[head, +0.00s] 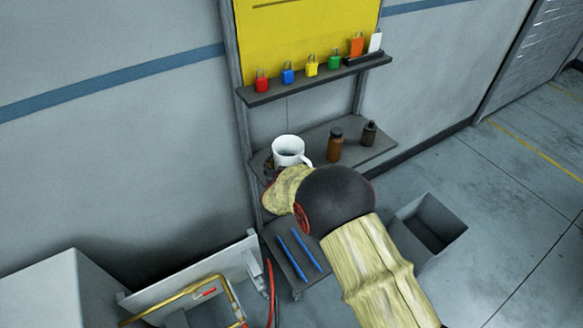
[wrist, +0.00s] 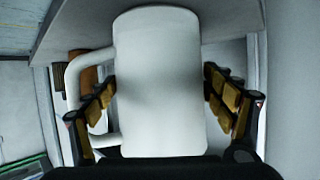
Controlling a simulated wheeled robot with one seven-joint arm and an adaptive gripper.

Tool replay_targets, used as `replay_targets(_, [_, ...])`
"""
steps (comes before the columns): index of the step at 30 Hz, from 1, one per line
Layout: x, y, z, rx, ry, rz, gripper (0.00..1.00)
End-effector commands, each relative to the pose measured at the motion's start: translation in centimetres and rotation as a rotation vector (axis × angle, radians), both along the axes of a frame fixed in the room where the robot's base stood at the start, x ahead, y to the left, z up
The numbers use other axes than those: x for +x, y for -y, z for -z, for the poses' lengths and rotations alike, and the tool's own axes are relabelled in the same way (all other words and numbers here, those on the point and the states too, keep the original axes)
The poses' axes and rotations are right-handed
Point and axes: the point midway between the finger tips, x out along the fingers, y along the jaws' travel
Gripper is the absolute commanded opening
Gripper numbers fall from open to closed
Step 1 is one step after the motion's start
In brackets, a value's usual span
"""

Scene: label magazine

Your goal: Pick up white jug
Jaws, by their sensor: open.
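The white jug (head: 289,148) stands upright on the dark lower shelf in the head view, its open top showing and its handle to the right. In the wrist view the white jug (wrist: 160,80) fills the middle, with its handle on the left. My gripper (wrist: 160,98) is open, with one finger on each side of the jug's body. The left finger reaches in near the handle. I cannot tell whether the pads touch the jug. In the head view my arm hides most of the gripper.
A brown bottle (head: 335,145) and a dark small bottle (head: 369,134) stand right of the jug on the shelf (head: 385,147). An upper shelf (head: 310,82) above holds several coloured padlocks. Blue pens (head: 296,255) lie on a lower board. A grey bin (head: 452,233) stands on the floor.

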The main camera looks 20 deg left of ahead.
Motion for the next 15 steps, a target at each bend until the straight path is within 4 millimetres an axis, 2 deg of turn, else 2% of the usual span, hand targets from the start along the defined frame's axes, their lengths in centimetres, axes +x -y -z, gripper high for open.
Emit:
replay_targets(2, [0.60,-0.09,0.19,0.001,0.002,0.000,0.83])
replay_targets(8, [0.63,-0.16,0.02,0.001,0.002,-0.001,0.83])
replay_targets(15, [0.60,-0.15,0.04,0.001,0.002,-0.001,0.69])
